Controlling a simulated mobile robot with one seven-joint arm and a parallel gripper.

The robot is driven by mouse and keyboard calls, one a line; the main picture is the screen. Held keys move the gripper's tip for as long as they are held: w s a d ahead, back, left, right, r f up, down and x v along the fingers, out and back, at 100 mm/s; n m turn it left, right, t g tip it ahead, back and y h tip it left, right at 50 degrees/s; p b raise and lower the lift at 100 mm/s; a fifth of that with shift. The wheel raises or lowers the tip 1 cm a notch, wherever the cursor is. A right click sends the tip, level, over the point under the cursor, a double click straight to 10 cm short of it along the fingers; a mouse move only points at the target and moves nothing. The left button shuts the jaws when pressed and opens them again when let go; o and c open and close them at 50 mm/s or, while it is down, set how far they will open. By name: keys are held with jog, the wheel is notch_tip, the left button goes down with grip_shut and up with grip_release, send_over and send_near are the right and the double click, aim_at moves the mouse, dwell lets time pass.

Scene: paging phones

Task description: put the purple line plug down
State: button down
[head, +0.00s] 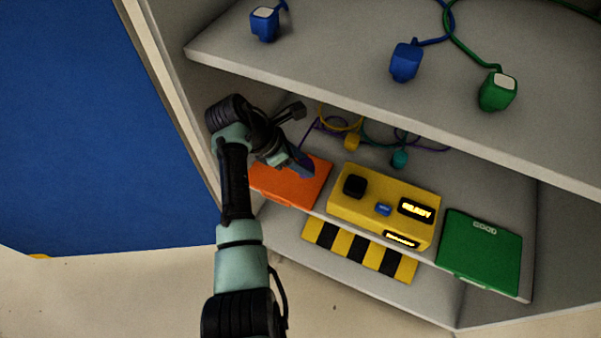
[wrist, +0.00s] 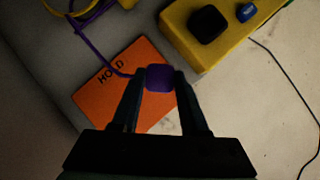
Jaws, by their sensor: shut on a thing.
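The purple line plug (wrist: 160,77) is between the fingertips of my gripper (wrist: 159,84) in the wrist view, with its purple cord running up and left. My gripper is shut on it. In the head view my gripper (head: 303,167) is over the orange pad (head: 287,188), and the purple plug shows only in part there. The orange pad, marked HOLD, lies under the plug in the wrist view (wrist: 110,82). I cannot tell whether the plug touches the pad.
A yellow box (head: 384,207) with a black socket stands right of the orange pad. A green GOOD pad (head: 480,250) is farther right. Yellow (head: 352,142) and teal (head: 399,159) plugs lie behind. An upper shelf (head: 340,75) with blue and green plugs overhangs the back.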

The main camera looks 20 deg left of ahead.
jog(key=f+b, duration=0.2)
jog(key=f, duration=0.2)
jog(key=shift+a+f, duration=0.15)
jog(key=shift+a, duration=0.05)
jog(key=shift+f, duration=0.15)
jog(key=shift+c, duration=2.1)
grip_release()
jog(key=p+v, duration=0.4)
jog(key=v, duration=0.8)
jog(key=shift+w, duration=0.1)
